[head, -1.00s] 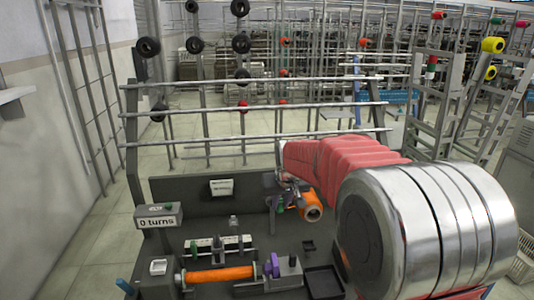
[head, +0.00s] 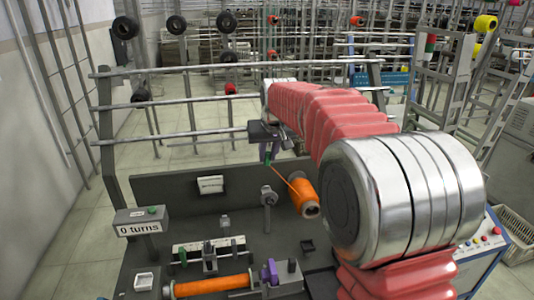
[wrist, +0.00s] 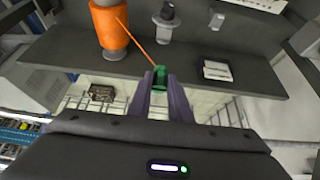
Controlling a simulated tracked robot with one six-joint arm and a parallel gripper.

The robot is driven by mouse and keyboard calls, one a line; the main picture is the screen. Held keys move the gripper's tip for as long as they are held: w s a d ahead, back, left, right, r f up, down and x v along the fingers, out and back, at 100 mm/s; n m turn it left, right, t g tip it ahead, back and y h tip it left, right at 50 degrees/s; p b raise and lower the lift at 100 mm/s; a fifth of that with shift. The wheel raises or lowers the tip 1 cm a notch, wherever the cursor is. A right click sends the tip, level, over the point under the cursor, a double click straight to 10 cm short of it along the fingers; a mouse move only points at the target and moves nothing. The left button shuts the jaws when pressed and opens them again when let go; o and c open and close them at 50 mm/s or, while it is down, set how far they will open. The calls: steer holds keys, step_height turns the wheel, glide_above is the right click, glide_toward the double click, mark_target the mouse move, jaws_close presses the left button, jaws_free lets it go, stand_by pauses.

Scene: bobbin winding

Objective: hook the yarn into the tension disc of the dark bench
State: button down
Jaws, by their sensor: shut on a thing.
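My gripper (head: 266,148) is shut on a small green piece (wrist: 160,77), above the back part of the dark bench (head: 150,190). An orange strand of yarn (wrist: 136,45) runs taut from this piece to the orange yarn cone (head: 303,194). The cone also shows at the upper left of the wrist view (wrist: 109,28). A grey post with a rounded head (head: 268,192), which looks like the tension disc, stands on the bench left of the cone, below my gripper and apart from it. In the wrist view it (wrist: 167,18) is right of the cone.
An orange rod-like bobbin (head: 212,286) lies at the bench front beside a purple part (head: 271,271). A counter box (head: 138,222) reads "0 turns". A white card (head: 210,184) is on the back panel. Horizontal rails (head: 190,138) run behind the bench.

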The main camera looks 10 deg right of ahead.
steer(key=shift+f, duration=0.1)
steer(key=shift+f, duration=3.35)
steer(key=shift+s, duration=0.1)
steer(key=shift+f, duration=1.95)
steer(key=shift+a, duration=0.1)
steer(key=shift+a+r, duration=0.15)
steer(key=shift+a, duration=2.2)
steer(key=shift+r, duration=0.2)
